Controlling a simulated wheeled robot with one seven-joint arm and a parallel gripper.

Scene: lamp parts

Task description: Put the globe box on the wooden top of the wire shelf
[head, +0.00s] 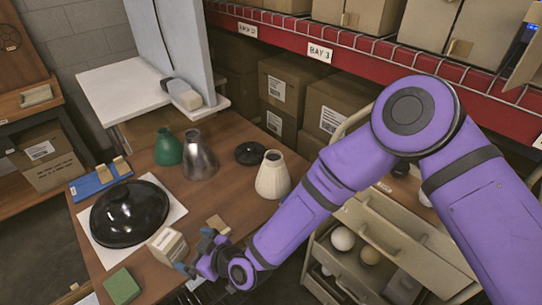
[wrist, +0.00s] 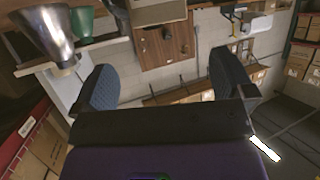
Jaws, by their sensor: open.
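A small cream box with printing, likely the globe box (head: 167,246), sits near the front edge of the wooden table (head: 235,140). My gripper (head: 197,254) is just right of it, with its fingers spread and nothing between them. In the wrist view, my open gripper (wrist: 160,68) shows two dark padded fingers.
A glossy black dome (head: 130,212), a green block (head: 121,286) and a small tan block (head: 218,224) are near the box. A metal shade (head: 200,158), green shade (head: 168,148) and cream shade (head: 272,176) stand farther back. A drawer cart (head: 400,235) stands at right.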

